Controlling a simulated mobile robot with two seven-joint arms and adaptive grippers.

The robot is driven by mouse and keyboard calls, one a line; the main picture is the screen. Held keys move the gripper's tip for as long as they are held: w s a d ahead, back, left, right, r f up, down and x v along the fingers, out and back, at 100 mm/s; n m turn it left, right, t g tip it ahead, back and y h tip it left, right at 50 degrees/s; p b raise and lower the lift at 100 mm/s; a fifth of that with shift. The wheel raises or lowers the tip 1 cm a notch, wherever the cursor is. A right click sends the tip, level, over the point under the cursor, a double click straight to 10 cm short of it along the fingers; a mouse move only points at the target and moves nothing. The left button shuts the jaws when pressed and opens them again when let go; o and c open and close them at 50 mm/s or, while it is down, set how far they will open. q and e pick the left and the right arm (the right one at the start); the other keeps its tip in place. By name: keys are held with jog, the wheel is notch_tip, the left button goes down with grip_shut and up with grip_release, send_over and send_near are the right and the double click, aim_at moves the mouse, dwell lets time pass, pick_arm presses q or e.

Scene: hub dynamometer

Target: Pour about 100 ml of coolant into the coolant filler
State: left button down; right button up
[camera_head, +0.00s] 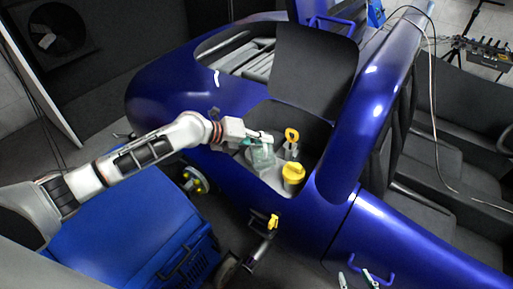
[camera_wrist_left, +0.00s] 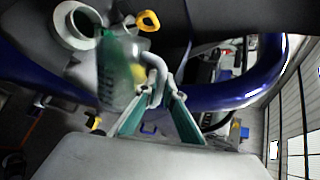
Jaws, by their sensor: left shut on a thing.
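My left gripper (camera_head: 263,137) is shut on the handle of a clear jug (camera_head: 262,158) over the open bay of the blue car body. In the left wrist view the jug (camera_wrist_left: 122,68) holds green coolant (camera_wrist_left: 118,60), and the gripper (camera_wrist_left: 160,98) is at its handle. A white round open neck, seemingly the coolant filler (camera_wrist_left: 58,32), is right beside the jug's upper left end. The jug looks tilted toward it; I cannot tell whether coolant is flowing. In the head view the jug and gripper mostly hide the neck. My right gripper (camera_head: 358,280) shows only its spread fingertips at the bottom edge.
A yellow cap (camera_head: 293,173) and a yellow ring handle (camera_head: 291,135) stand in the bay close to the jug. A raised dark lid (camera_head: 312,68) stands behind it. A blue case (camera_head: 135,225) is at lower left.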

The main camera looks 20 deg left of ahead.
pick_arm(q)
jog(key=shift+w+a, duration=0.1)
jog(key=shift+w, duration=0.1)
jog(key=shift+w+a+b, duration=0.1)
jog(key=shift+w+b, duration=0.1)
jog(key=shift+b, duration=0.3)
jog(key=shift+w+a+n+g+b, duration=0.15)
jog(key=shift+w+n+g+b, duration=0.2)
jog(key=shift+b, duration=0.25)
